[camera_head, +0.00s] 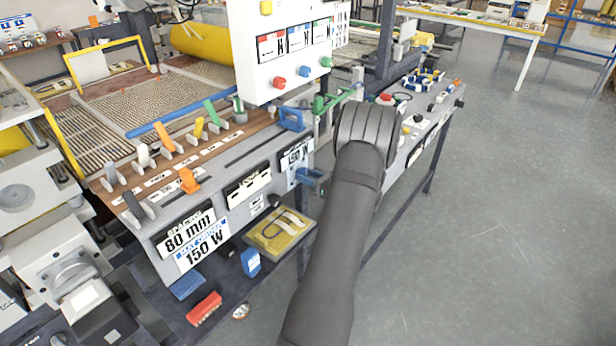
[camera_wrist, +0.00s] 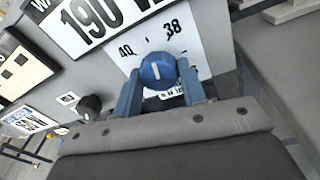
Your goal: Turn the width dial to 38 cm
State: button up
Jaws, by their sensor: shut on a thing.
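The width dial (camera_wrist: 157,71) is a round blue knob with a short white pointer line, seen in the wrist view. It sits on a white scale plate (camera_wrist: 190,45) with 40 at the upper left and 38 at the upper right. The pointer line points roughly up, between the two numbers; its exact reading is hard to tell. My gripper (camera_wrist: 160,84) has blue fingers on both sides of the knob and is shut on it. In the head view my gripper (camera_head: 311,178) is at the panel's front face, and the dial cannot be made out there.
A black knob (camera_wrist: 90,104) is left of my gripper in the wrist view. In the head view, colored levers (camera_head: 200,128) line the panel top, and a blue handle (camera_head: 291,119) stands above my gripper. Open floor (camera_head: 480,240) lies to the right.

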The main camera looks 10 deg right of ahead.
jog(key=m, duration=0.6)
jog(key=shift+f+y, duration=0.1)
jog(key=shift+y, duration=0.2)
dwell(0.4)
jog(key=o, duration=1)
jog(key=v, duration=1.7)
jog(key=shift+s+d, duration=0.1)
jog(key=shift+s, duration=0.15)
jog(key=x, duration=1.7)
jog(key=shift+w, duration=0.2)
